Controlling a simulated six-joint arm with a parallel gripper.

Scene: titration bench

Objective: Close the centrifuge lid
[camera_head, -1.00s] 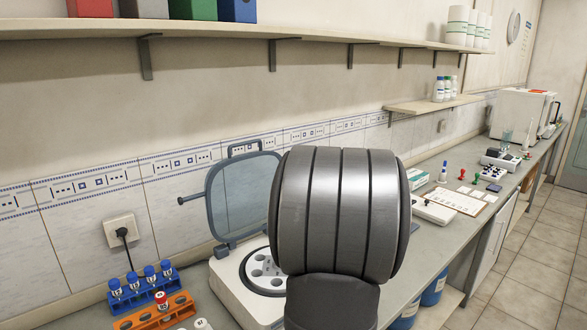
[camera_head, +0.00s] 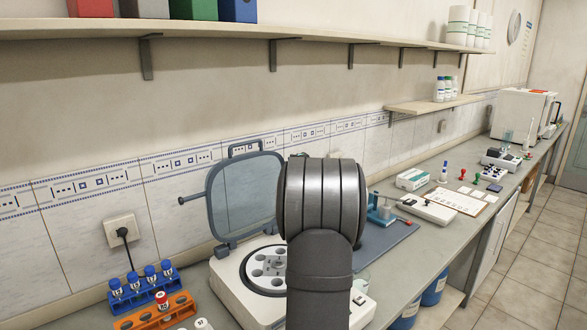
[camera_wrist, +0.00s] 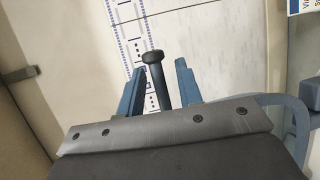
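The white centrifuge (camera_head: 228,285) stands on the bench in the head view, its round rotor (camera_head: 268,268) uncovered. Its grey-blue see-through lid (camera_head: 243,195) stands raised at the back, with a loop on its top edge and a knobbed peg (camera_head: 190,200) sticking out to the left. In the wrist view my gripper (camera_wrist: 161,72) is open, its two blue fingers apart. A dark round-headed peg (camera_wrist: 155,70), apparently the lid's, shows between them with gaps on both sides. In the head view my arm hides the gripper and part of the centrifuge.
Blue and orange tube racks (camera_head: 146,290) stand left of the centrifuge. A wall socket with a plugged cable (camera_head: 120,230) is behind them. A blue-grey mat (camera_head: 390,236) and a white device (camera_head: 428,209) lie to the right. A shelf (camera_head: 220,32) runs above.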

